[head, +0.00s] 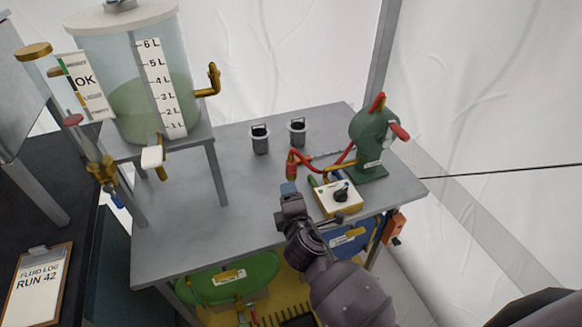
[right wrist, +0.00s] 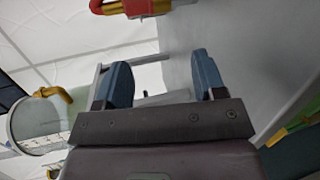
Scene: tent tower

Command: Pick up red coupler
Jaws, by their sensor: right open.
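The red coupler (head: 292,165) stands on the grey table, with a red body and a red hose running from its top toward the green pump. A red and brass-coloured part, which looks like the coupler (right wrist: 137,8), shows cut off at the top edge of the right wrist view. My right gripper (head: 288,189) is just in front of the coupler in the head view, apart from it as far as I can see. In the right wrist view its two blue fingers (right wrist: 161,78) are spread with nothing between them. My left gripper is not in view.
A green pump (head: 368,145) stands at the table's right end. A yellow control box (head: 338,197) with a black knob sits close to my right gripper. Two dark cups (head: 260,140) stand behind. A clear tank (head: 125,80) is at left. The table's left front is clear.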

